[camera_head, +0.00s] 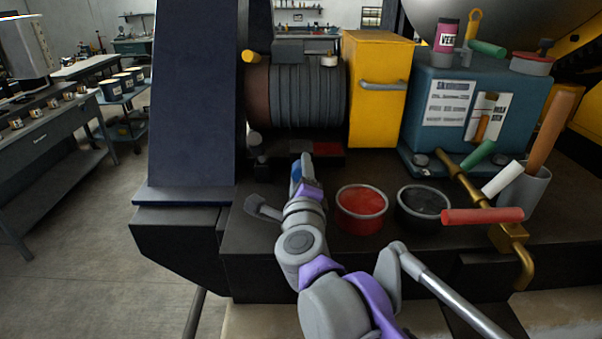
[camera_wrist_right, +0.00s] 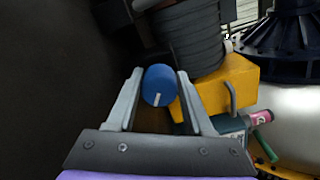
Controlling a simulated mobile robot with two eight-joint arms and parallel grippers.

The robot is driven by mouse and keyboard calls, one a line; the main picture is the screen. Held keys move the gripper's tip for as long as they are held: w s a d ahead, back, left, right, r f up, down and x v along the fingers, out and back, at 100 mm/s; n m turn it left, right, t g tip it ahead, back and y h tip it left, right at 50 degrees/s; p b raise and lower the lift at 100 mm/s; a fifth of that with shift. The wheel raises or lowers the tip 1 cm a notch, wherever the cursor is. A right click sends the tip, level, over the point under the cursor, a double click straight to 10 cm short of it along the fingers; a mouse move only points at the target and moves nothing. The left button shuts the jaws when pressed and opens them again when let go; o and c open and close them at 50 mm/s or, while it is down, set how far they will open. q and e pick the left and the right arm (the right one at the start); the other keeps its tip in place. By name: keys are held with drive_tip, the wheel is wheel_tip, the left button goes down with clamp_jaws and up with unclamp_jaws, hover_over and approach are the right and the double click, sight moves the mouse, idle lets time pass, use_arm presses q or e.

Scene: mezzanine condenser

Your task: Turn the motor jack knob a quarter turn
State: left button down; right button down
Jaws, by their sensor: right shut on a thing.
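The blue motor jack knob (camera_wrist_right: 158,86) is between the two fingers of my right gripper (camera_wrist_right: 157,95) in the right wrist view. A short white mark shows on its face, toward the lower side. In the head view my right arm reaches up from the bottom, and the right gripper (camera_head: 299,172) is at the knob (camera_head: 296,172), just in front of the ribbed grey motor (camera_head: 300,95). The gripper is shut on the knob. The arm and gripper hide part of the knob in the head view. My left gripper is not in view.
A red bowl (camera_head: 361,226) and a dark bowl (camera_head: 424,224) stand right of my arm on the dark platform (camera_head: 260,270). A yellow box (camera_head: 379,110), a teal box (camera_head: 450,140) and a brass pipe (camera_head: 510,237) with a red handle (camera_head: 482,216) are farther right. A dark upright panel (camera_head: 190,100) stands left.

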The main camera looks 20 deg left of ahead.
drive_tip(key=n, duration=0.5)
drive_tip(key=shift+f, duration=0.1)
idle(0.5)
drive_tip(key=shift+c, duration=1.4)
unclamp_jaws()
drive_tip(key=shift+s, duration=0.1)
drive_tip(key=b+v, duration=0.1)
drive_tip(key=v, duration=0.9)
drive_tip(key=shift+s, duration=0.35)
